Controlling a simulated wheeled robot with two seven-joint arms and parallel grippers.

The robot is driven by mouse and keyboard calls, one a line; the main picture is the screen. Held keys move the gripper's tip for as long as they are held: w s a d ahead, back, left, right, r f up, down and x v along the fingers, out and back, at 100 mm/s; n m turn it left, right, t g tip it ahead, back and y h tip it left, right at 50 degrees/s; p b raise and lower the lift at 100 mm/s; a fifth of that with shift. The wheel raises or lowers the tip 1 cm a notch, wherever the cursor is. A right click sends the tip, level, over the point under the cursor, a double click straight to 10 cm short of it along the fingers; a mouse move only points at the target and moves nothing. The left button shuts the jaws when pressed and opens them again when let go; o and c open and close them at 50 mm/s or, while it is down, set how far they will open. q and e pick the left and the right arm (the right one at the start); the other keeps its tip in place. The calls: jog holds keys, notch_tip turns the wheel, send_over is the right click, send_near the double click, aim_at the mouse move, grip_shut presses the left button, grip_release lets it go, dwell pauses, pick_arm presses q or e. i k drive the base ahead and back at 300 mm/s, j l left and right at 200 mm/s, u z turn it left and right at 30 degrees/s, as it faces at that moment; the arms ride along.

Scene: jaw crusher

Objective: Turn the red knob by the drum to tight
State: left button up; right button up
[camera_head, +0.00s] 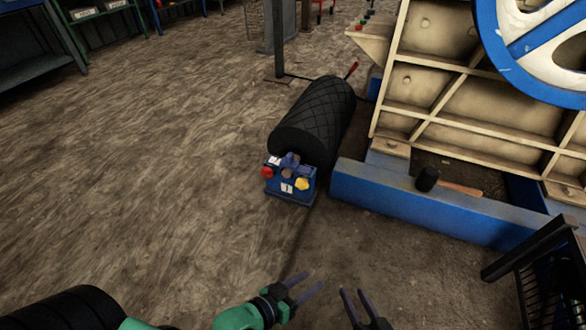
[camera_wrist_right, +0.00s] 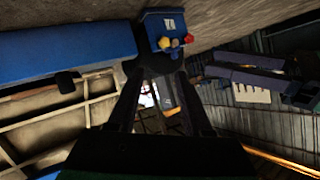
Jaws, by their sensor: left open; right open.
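The red knob (camera_head: 266,172) sits on the left side of a small blue box (camera_head: 290,194) at the near end of the black ribbed drum (camera_head: 312,118). A yellow knob (camera_head: 302,184) is on its right side. In the right wrist view the red knob (camera_wrist_right: 164,43) and blue box (camera_wrist_right: 155,22) show at the top, beyond the fingertips. My left gripper (camera_head: 312,281) is open and empty, below the box and apart from it. My right gripper (camera_head: 354,292) is open and empty, to the right of the left one; its fingers (camera_wrist_right: 156,76) also show in the wrist view. The knob's setting is too small to read.
A blue beam (camera_head: 420,208) of the cream crusher frame (camera_head: 440,85) stands right of the box, with a black-headed hammer (camera_head: 428,180) behind it. A dark slatted rack (camera_head: 535,275) is at lower right. The floor left of the drum is clear.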

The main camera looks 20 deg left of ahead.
aim_at(267, 172)
jog(key=i+j+z, duration=0.15)
jog(key=j+z, duration=0.25)
jog(key=i+j+z, duration=0.1)
jog(key=j+z, duration=0.3)
jog(key=j, duration=0.25)
jog(key=j+z, duration=0.45)
jog(key=j, duration=0.1)
